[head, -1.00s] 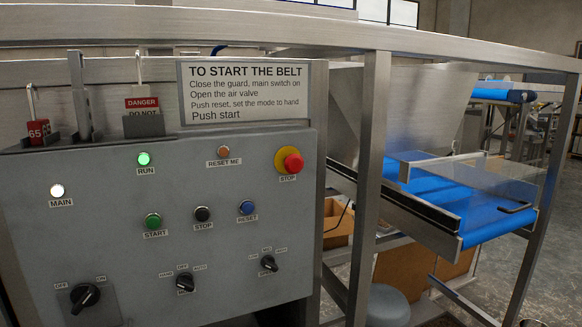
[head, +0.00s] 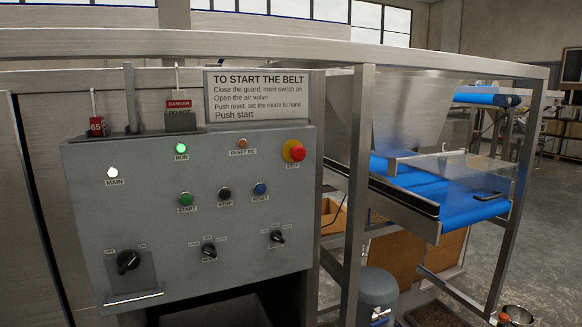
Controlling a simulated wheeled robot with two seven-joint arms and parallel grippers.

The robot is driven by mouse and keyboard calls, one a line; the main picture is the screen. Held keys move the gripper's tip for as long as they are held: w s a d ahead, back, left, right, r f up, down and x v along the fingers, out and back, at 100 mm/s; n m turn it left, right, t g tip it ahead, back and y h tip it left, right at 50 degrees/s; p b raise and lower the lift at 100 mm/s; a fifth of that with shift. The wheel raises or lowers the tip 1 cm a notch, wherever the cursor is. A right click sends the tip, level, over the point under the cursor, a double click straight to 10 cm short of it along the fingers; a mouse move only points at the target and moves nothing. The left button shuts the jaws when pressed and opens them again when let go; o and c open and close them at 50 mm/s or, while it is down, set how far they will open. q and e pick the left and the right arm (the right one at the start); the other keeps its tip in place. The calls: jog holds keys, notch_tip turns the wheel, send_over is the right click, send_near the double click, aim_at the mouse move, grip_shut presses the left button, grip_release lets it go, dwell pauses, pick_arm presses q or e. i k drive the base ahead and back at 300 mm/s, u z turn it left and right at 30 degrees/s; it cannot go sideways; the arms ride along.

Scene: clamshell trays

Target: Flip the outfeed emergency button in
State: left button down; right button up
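A red mushroom emergency button (head: 297,152) on a yellow collar sits at the upper right of the grey control panel (head: 110,215), labelled STOP. From this angle I cannot tell whether it is pressed in or out. The panel's green RUN lamp (head: 181,148) and white MAIN lamp (head: 112,172) are lit. The blue outfeed belt (head: 450,200) lies to the right, behind a steel post. No other red mushroom button shows. Neither of my grippers is in view.
A steel post (head: 355,200) stands between panel and belt. Rotary switches, including the main switch (head: 128,262), line the panel's lower part. Open concrete floor (head: 545,240) lies at the right.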

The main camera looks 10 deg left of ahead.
aim_at(297, 153)
jog(key=z, duration=1)
jog(key=i, duration=0.5)
jog(key=u, duration=0.4)
